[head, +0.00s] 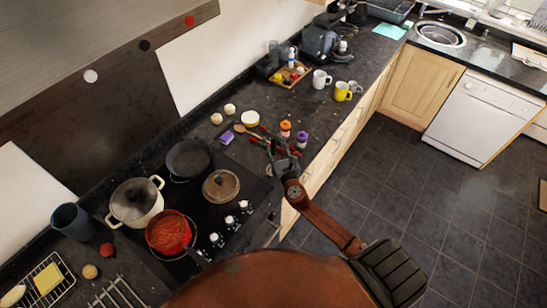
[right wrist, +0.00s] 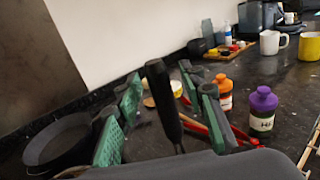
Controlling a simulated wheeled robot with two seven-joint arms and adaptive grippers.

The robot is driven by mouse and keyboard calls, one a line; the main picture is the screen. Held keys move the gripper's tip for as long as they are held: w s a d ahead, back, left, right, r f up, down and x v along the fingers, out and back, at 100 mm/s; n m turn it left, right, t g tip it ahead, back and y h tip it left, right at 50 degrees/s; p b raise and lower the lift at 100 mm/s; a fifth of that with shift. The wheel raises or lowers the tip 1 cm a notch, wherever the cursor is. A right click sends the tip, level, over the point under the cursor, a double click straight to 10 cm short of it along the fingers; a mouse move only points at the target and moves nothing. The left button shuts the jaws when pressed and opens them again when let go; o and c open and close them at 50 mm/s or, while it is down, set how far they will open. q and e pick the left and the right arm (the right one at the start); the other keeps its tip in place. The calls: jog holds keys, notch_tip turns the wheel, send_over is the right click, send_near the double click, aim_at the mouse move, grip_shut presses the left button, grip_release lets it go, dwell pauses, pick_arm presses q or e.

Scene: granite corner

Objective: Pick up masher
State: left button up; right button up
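A black handle (right wrist: 163,105), likely the masher's, stands between the fingers of my right gripper in the right wrist view, leaning slightly. Its lower end is hidden behind the dark gripper body, so I cannot see the head. My right gripper (right wrist: 162,112) is open, with a green-padded finger on each side of the handle and visible gaps to both. In the head view my right gripper (head: 278,157) is over the dark counter near its front edge, beside red-handled utensils (head: 261,142). The masher cannot be made out clearly there. My left gripper is not in view.
An orange-capped bottle (head: 285,128) and a purple-capped bottle (head: 302,138) stand close to the right gripper. A wooden spoon (head: 246,131) and purple sponge (head: 226,138) lie to its left.

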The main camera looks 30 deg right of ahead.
grip_shut()
dwell(0.4)
